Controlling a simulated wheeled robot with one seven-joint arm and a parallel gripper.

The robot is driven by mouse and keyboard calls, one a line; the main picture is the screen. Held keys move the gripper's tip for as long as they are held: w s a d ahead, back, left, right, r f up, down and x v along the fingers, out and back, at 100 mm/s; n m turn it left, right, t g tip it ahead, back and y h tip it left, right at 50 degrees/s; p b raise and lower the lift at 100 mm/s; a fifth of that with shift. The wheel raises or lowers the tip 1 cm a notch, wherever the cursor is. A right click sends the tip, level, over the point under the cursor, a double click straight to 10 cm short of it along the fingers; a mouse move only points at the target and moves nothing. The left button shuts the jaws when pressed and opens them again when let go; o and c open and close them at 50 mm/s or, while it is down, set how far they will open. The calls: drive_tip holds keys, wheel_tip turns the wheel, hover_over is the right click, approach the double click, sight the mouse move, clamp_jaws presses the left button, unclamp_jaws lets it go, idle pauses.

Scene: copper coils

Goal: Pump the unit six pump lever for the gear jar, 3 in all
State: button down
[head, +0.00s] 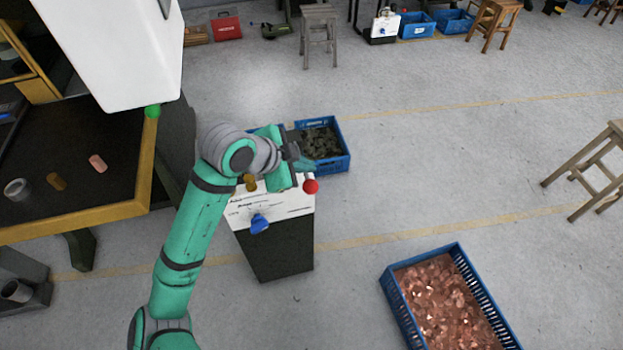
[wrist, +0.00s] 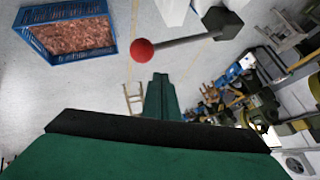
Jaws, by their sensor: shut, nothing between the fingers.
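The pump unit (head: 283,250) is a dark box with a white top panel and a blue knob (head: 259,224). Its lever ends in a red ball (head: 311,186) at the panel's right side. In the wrist view the red ball (wrist: 141,50) sits on a grey rod (wrist: 178,41) that runs to a dark block (wrist: 222,22). My gripper (head: 306,164) is shut and empty, just above the red ball in the head picture. Its closed fingers (wrist: 160,95) point toward the ball, apart from it in the wrist view. My arm hides part of the panel. I cannot read a unit number or identify a gear jar.
A blue crate of dark parts (head: 345,160) stands behind the unit. A blue crate of copper pieces (head: 466,268) is at the front right. A dark workbench with a yellow edge (head: 80,222) is at left, beneath a white box (head: 120,50). Floor at right is clear around a stool (head: 590,170).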

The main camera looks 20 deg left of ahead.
drive_tip(key=shift+s+f, duration=0.15)
drive_tip(key=shift+f, duration=0.45)
idle(0.5)
drive_tip(key=shift+f, duration=0.1)
idle(1.1)
drive_tip(key=shift+d+f, duration=0.1)
drive_tip(key=shift+f, duration=0.2)
